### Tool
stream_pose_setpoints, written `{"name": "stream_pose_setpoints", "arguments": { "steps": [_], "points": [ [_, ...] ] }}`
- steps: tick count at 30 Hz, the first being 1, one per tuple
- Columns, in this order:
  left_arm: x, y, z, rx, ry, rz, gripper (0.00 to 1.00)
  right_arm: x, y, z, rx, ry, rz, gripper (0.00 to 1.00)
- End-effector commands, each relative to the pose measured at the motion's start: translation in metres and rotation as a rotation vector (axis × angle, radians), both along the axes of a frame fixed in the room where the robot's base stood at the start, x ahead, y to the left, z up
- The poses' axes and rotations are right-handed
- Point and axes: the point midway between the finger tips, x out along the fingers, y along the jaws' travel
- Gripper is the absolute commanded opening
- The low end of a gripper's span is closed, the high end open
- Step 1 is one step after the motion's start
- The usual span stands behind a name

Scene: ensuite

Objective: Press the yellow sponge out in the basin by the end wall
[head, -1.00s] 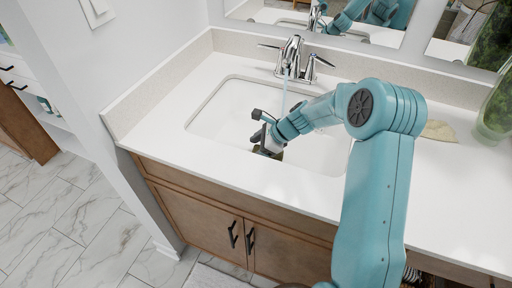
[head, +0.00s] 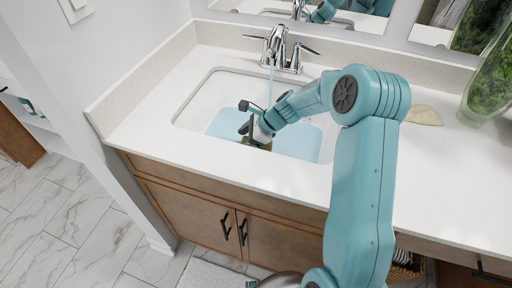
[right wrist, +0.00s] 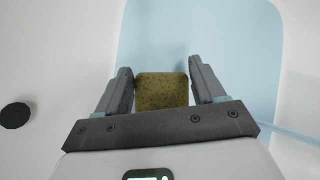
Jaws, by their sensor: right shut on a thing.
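My right gripper (head: 250,132) is down inside the white basin (head: 215,88) by the end wall, shut on the yellow sponge (head: 258,145). In the right wrist view the sponge (right wrist: 162,91) is a speckled olive-yellow block between the two grey fingers of the gripper (right wrist: 162,82). Pale blue water (head: 300,143) covers the lower part of the basin. The sponge is at or near the water; its underside is hidden. A thin stream falls from the chrome faucet (head: 275,42) behind the gripper. My left gripper is not in view.
A flat beige piece (head: 425,115) lies on the white counter (head: 440,170) right of the basin. A green-filled glass vase (head: 488,85) stands at the right edge. A round black disc (right wrist: 15,117) shows on the white surface in the right wrist view. The counter's front is clear.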

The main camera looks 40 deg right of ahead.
Motion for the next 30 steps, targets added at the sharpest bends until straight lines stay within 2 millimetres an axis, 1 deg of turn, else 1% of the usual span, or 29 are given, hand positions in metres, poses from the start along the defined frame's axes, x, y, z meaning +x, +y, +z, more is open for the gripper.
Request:
{"name": "stream_pose_setpoints", "arguments": {
  "steps": [1,3,7,15,30],
  "points": [
    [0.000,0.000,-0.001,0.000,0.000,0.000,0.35,-0.002,0.001,-0.004,0.001,0.007,0.004,0.20],
    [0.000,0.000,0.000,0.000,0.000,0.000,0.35,-0.002,0.001,-0.004,0.001,0.007,0.004,0.20],
    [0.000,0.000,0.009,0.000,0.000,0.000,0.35,-0.002,0.001,0.006,0.001,0.007,0.004,0.20],
    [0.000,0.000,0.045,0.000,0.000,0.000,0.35,-0.001,0.000,0.046,0.000,0.003,0.002,0.20],
    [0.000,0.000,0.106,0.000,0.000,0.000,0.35,-0.001,0.000,0.113,0.000,0.001,0.000,0.20]
  ]
}}
